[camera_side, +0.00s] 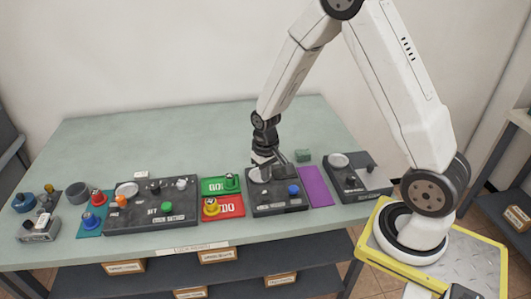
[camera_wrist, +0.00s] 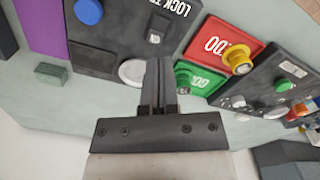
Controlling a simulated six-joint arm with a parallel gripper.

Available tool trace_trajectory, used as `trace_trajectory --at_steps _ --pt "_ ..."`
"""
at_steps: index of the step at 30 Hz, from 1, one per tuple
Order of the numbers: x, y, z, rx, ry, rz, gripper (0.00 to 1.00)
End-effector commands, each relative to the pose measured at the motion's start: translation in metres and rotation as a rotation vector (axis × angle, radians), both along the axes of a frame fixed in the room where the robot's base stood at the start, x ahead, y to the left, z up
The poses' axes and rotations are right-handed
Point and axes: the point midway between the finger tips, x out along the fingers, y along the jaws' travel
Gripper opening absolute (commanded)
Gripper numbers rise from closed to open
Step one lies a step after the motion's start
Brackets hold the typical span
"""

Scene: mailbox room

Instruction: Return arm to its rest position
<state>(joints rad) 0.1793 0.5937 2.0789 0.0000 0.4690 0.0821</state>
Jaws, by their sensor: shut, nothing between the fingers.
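My gripper (camera_wrist: 158,88) points down over the table in the wrist view, its fingers together with nothing between them. In the side view my gripper (camera_side: 262,166) is low over the far left part of a dark panel (camera_side: 275,207) with a blue button (camera_side: 293,190). In the wrist view the fingertips lie in front of that panel's edge, beside a white round disc (camera_wrist: 131,72). I cannot tell whether they touch the panel. My arm reaches up from its base and bends down to the table.
Left of the panel are a green plate (camera_side: 214,186) and a red plate (camera_side: 226,207) with knobs, then a larger dark panel (camera_side: 150,219). A purple mat (camera_side: 315,187) and another dark panel (camera_side: 350,190) lie right. A green block (camera_side: 303,156) sits behind. The table's back (camera_side: 150,130) is clear.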

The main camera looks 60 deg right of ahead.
Motion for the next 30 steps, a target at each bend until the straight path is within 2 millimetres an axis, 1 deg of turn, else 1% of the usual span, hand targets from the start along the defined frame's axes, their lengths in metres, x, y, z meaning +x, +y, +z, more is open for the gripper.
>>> trace_trajectory --at_steps 8,11,15,20,24,30 --pt "-0.001 0.001 0.003 -0.001 -0.004 0.005 0.0" --pt "-0.003 0.005 0.008 -0.002 -0.013 0.015 0.0" --pt "-0.01 0.013 0.022 -0.007 -0.037 0.042 0.0" --pt "-0.025 0.027 0.044 -0.013 -0.08 0.09 0.0" --pt "-0.042 0.04 0.063 -0.019 -0.122 0.137 0.0" --pt "-0.068 0.056 0.084 -0.025 -0.179 0.202 0.0"
